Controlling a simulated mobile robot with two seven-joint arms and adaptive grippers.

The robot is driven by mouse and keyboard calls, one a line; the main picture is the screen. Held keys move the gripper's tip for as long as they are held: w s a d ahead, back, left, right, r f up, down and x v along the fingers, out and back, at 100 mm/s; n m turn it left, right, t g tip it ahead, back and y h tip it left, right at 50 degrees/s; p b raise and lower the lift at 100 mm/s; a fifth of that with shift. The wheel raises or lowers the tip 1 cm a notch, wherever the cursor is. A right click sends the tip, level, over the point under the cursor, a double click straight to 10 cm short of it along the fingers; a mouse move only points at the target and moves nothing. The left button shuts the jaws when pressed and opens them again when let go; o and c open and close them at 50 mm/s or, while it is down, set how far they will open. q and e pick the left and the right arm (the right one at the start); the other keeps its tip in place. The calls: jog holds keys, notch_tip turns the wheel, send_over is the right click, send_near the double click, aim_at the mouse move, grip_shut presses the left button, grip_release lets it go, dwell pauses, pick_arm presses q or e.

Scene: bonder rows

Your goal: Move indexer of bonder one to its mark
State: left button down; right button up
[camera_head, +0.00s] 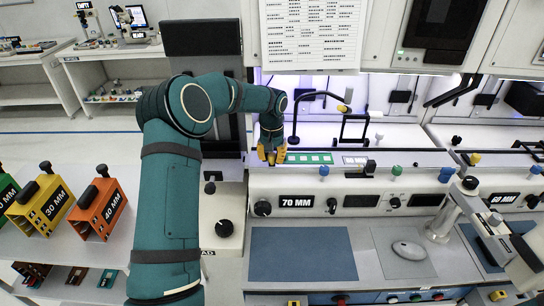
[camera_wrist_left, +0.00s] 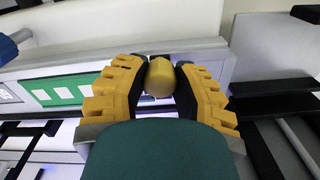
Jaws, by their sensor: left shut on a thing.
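My left gripper (camera_head: 271,156) reaches the left end of the first bonder's rail in the head view. Its yellow fingers are shut around a rounded yellow knob (camera_wrist_left: 160,77), seen between the fingertips in the left wrist view. The fingers hide the knob in the head view, and I cannot make out what it is fixed to. A green strip with pale squares (camera_head: 308,158) lies on the rail just right of the gripper. The first bonder's front (camera_head: 300,184) carries a "70 MM" display (camera_head: 299,202). I cannot make out a clear target mark. My right gripper is not in view.
A blue knob (camera_head: 323,171), a black knob (camera_head: 370,167) and a green knob (camera_head: 396,170) stand along the front edge. A thin black bent lamp arm (camera_head: 297,115) rises behind the rail. Yellow and orange blocks (camera_head: 102,206) stand on the left table.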

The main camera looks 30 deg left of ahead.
pick_arm(q)
jog(key=s+a, duration=0.2)
jog(key=a, duration=0.1)
jog(key=s+a, duration=0.1)
jog(key=a, duration=0.1)
jog(key=shift+s+a, duration=0.2)
jog(key=shift+a, duration=0.05)
jog(key=c, duration=1.1)
grip_release()
jog(key=o, duration=0.4)
jog(key=shift+s+a, duration=0.1)
jog(key=shift+r, duration=0.1)
notch_tip(320, 180, up, 12)
jog(key=shift+f, duration=0.1)
